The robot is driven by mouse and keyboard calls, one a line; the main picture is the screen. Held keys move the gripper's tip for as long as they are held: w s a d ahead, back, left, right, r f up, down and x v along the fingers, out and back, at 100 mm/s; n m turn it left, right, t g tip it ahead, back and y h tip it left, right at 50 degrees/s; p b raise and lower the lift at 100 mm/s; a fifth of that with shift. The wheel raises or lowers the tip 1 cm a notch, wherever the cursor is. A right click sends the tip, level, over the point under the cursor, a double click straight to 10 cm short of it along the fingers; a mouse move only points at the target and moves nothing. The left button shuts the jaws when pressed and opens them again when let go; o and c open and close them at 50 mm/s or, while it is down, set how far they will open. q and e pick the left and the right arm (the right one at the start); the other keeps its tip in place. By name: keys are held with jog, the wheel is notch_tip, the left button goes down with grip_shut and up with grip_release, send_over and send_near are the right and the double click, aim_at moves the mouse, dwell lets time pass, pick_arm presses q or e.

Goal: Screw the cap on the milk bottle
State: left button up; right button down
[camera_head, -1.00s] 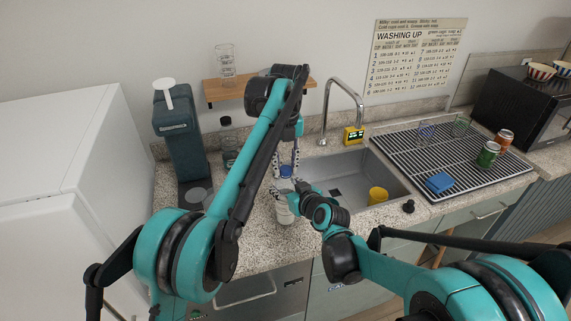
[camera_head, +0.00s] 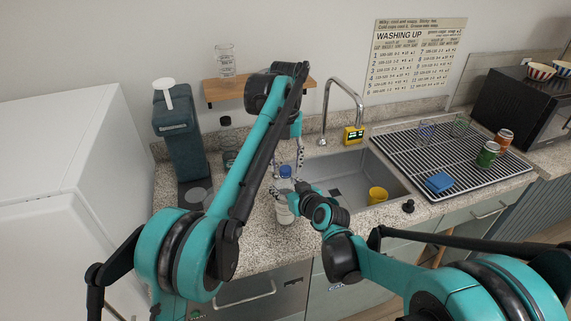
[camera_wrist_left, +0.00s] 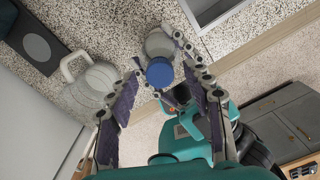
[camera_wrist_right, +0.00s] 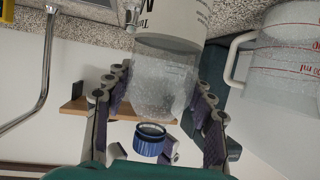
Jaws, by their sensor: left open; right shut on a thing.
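The milk bottle (camera_head: 283,214) stands upright at the counter's front edge, left of the sink, partly hidden by my arms. The blue cap (camera_head: 286,172) is at its mouth; it also shows in the left wrist view (camera_wrist_left: 159,72). In the right wrist view, which is upside down, the cap (camera_wrist_right: 149,139) sits at the neck end of the clear bottle (camera_wrist_right: 165,85). I cannot tell whether it is threaded. My right gripper (camera_head: 291,197) is shut on the bottle's body. My left gripper (camera_head: 289,165) points down from above, open, its fingers apart around the cap.
A clear measuring jug (camera_wrist_left: 88,90) stands close to the bottle, on the counter. The sink (camera_head: 350,172) with a yellow cup (camera_head: 377,195) and a tap (camera_head: 343,90) lie to the right. A drying rack (camera_head: 400,150) holds cans, glasses and a blue sponge (camera_head: 438,182).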

pick_arm(q)
jog(key=shift+r, duration=2)
jog(key=shift+c, duration=0.3)
